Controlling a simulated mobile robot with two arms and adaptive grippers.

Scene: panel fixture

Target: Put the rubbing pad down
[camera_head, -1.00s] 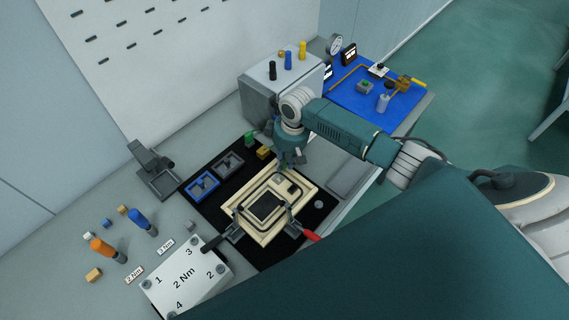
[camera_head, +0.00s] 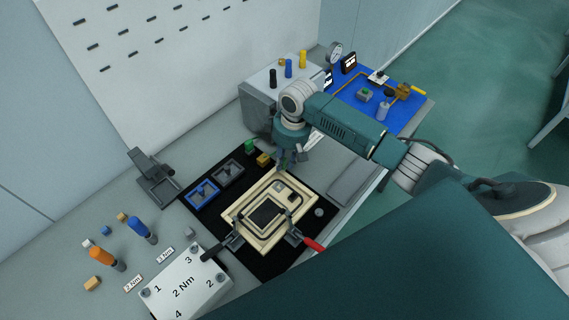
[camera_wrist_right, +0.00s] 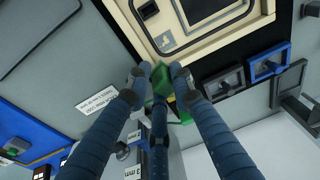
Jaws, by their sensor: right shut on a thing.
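My right gripper (camera_head: 290,162) is over the back edge of the cream panel (camera_head: 236,221). In the right wrist view the fingers (camera_wrist_right: 159,77) are shut on a small green block, which I take to be the rubbing pad (camera_wrist_right: 160,82). The pad is held near the panel's edge; I cannot tell whether it touches anything. In the head view the fingers hide it. A second green block (camera_head: 249,147) and a yellow block (camera_head: 263,159) stand on the black mat (camera_head: 270,262) behind the panel. My left gripper is not in view.
Clamps with a red handle (camera_head: 313,243) and a black handle (camera_head: 213,252) flank the panel's front. A blue tray (camera_head: 203,192) and a grey tray (camera_head: 229,172) lie to its left. A grey cabinet (camera_head: 257,108) stands behind. A bare grey plate (camera_head: 350,183) lies right.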

